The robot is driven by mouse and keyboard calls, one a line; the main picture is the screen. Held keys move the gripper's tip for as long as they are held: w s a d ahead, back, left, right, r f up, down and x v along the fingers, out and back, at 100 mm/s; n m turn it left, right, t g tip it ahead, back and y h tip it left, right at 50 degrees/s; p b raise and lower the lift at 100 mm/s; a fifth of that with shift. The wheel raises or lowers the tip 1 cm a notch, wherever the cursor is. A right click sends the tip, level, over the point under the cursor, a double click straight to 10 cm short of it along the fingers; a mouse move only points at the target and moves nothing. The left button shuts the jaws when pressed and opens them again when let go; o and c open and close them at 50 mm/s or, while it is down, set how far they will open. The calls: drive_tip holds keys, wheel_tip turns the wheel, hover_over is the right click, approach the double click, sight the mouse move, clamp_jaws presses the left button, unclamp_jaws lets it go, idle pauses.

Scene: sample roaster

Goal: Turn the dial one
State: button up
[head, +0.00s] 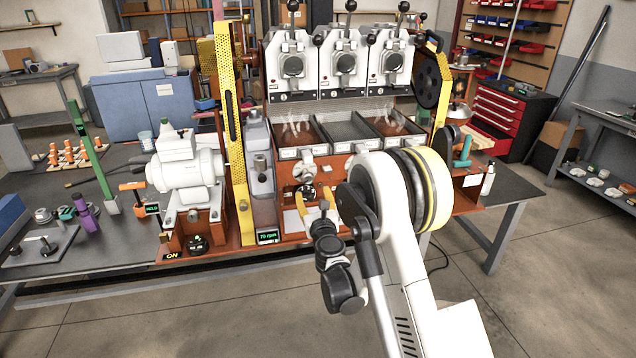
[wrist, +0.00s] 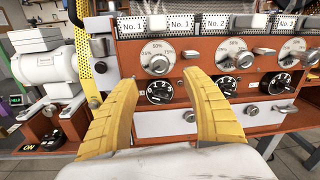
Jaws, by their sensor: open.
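In the wrist view, a black dial with white marks (wrist: 160,92) sits in the first column of the red-brown panel (wrist: 190,70). Above it is a silver dial (wrist: 156,63) marked 25%, 50% and 75%, under the label No. 1 (wrist: 181,24). My gripper (wrist: 162,80) is open and empty, its yellow fingers pointing at the panel. The black dial shows between the fingers; I see no clear contact. In the head view my gripper (head: 315,205) is low in front of the panel, below the first silver dial (head: 306,166).
Similar dials stand to the right: silver (wrist: 234,58) and black (wrist: 228,87) under No. 2, with another pair under No. 3. A white motor (wrist: 47,65) stands left. A yellow perforated guard (head: 229,120) rises beside the panel. A small display (head: 268,236) reads 70 rpm.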

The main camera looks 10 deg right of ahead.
sight(309, 181)
drive_tip(key=w+b, duration=0.1)
drive_tip(key=w, duration=0.5)
drive_tip(key=w+b, duration=0.1)
drive_tip(key=w, duration=0.2)
drive_tip(key=shift+w+d+f+b, duration=0.25)
drive_tip(key=shift+w+d+b, duration=0.05)
drive_tip(key=shift+w, duration=0.05)
drive_tip(key=shift+w+r, duration=0.1)
drive_tip(key=shift+w, duration=0.5)
clamp_jaws()
